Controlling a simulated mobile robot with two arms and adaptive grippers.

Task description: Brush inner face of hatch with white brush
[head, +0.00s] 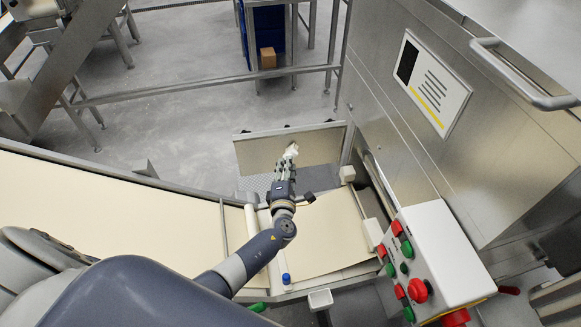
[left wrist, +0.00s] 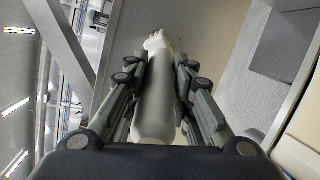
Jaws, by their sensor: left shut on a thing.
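The white brush (head: 291,150) is in my left gripper (head: 286,168), which is shut on its handle. In the left wrist view the brush (left wrist: 154,108) lies lengthwise between the fingers of the gripper (left wrist: 155,75), its head pointing away from me. The hatch (head: 257,155) is an open, flat panel in a metal frame at the far end of the conveyor. Its brownish face (left wrist: 205,25) lies behind the brush head in the left wrist view. I cannot tell whether the bristles touch it. My right gripper is not in view.
A steel machine (head: 470,120) with a bar handle (head: 520,75) stands on the right. A control box (head: 430,250) with red and green buttons is in front of it. A cream conveyor belt (head: 110,215) runs in from the left. Open floor lies beyond the railing (head: 200,90).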

